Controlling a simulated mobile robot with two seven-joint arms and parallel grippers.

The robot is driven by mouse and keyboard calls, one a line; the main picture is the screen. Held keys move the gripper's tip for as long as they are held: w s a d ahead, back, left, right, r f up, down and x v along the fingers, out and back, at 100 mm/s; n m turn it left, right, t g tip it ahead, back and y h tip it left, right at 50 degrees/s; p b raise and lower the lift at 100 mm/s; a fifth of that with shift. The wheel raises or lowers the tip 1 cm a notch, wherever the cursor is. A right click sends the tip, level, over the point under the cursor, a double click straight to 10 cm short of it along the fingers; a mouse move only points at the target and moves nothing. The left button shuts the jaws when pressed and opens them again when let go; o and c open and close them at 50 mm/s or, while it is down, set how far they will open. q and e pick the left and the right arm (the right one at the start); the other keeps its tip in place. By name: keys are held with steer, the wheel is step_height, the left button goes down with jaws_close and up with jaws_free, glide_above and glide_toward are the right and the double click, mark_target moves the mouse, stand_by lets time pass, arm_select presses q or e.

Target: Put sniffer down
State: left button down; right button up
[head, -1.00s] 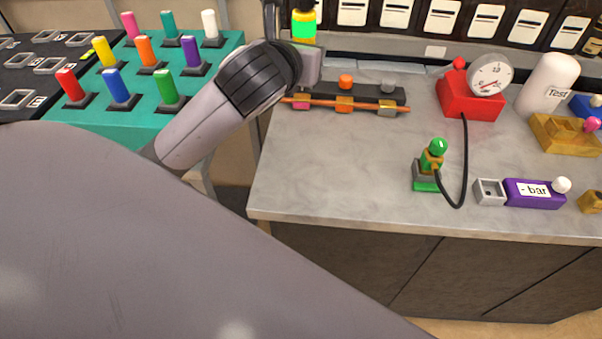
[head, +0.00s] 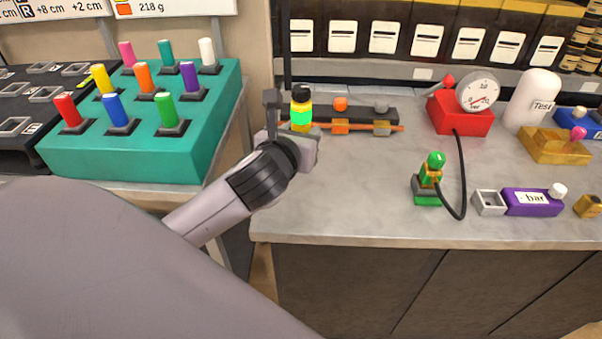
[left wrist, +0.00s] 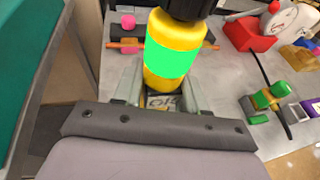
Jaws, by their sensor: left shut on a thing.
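The sniffer is a yellow upright device with a bright green band and a black top (head: 301,112). It is in my left gripper (head: 291,140), at the left end of the grey bench. In the left wrist view the sniffer (left wrist: 171,60) stands between the fingers of my left gripper (left wrist: 160,95), which are shut on it. The lower end of the sniffer is hidden by the gripper in the head view. I cannot tell whether it touches the bench. My right gripper is not in view.
Behind the sniffer is a dark rail with an orange rod (head: 362,127). A red gauge block (head: 460,120) joins a green-topped fitting (head: 432,178) by a black hose. A teal peg board (head: 130,150) stands left. The front left bench top is clear.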

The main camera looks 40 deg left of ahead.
arm_select(q)
step_height(320, 180, down, 8)
steer(key=shift+f+b, duration=0.15)
steer(key=shift+b, duration=0.7)
steer(key=shift+f, duration=0.15)
steer(key=c, duration=0.6)
jaws_free()
steer(key=shift+s, duration=0.1)
steer(key=v, duration=1.2)
steer(key=shift+p, duration=0.35)
